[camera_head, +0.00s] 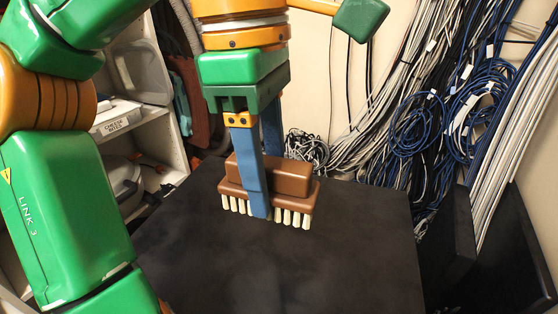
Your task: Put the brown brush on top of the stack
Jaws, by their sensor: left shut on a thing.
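The brown brush (292,178) has a brown two-tier body with cream bristles pointing down. It is level over the far part of the black table (300,262). My left gripper (262,185) points down with its blue fingers on either side of the brush, shut on its body. The near finger hides the middle of the brush and some bristles. I cannot tell whether the bristles touch the table. No stack can be made out in this view. My right gripper is not in view.
White shelves (120,118) with bins stand at the left. Bundled white and blue cables (425,125) hang on the wall at the right. Dark upright panels (510,245) stand right of the table. The table's front and right parts are bare.

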